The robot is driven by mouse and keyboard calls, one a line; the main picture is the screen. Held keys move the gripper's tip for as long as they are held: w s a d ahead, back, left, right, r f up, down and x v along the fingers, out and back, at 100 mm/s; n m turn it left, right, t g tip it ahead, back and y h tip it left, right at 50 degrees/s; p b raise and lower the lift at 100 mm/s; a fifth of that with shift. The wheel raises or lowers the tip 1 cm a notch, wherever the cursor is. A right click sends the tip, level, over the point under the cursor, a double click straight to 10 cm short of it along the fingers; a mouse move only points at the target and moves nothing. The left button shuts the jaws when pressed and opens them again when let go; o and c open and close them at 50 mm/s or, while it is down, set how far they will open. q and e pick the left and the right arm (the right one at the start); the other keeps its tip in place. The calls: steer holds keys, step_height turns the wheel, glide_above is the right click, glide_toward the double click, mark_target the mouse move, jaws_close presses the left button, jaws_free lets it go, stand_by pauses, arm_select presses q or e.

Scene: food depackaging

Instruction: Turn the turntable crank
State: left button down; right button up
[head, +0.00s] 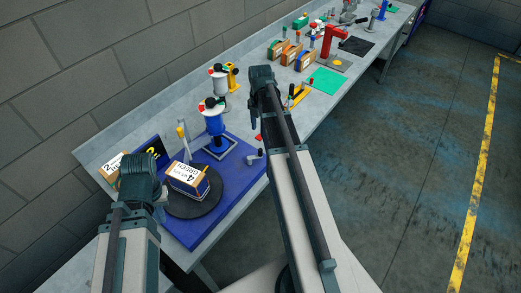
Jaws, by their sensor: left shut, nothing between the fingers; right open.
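The turntable (207,208) is a dark round disc on a blue base (236,179) at the lower left of the head view. A small white-and-brown box (189,180) marked "4 GREEN" sits on the disc. A small grey crank (253,155) with a dark knob shows at the right side of the blue base. My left gripper (159,210) is shut and empty at the disc's left edge; whether it touches the disc is unclear. My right gripper (253,118) is open and empty beyond the crank, over the bench, partly hidden by my arm.
A box marked "2" (110,168) is beside a black display (150,151). Open floor lies right.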

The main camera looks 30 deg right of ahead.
mark_target(260, 149)
steer(key=shift+f, duration=0.15)
step_height(260, 149, down, 14)
steer(key=b, duration=1.4)
steer(key=shift+r, duration=0.2)
jaws_close()
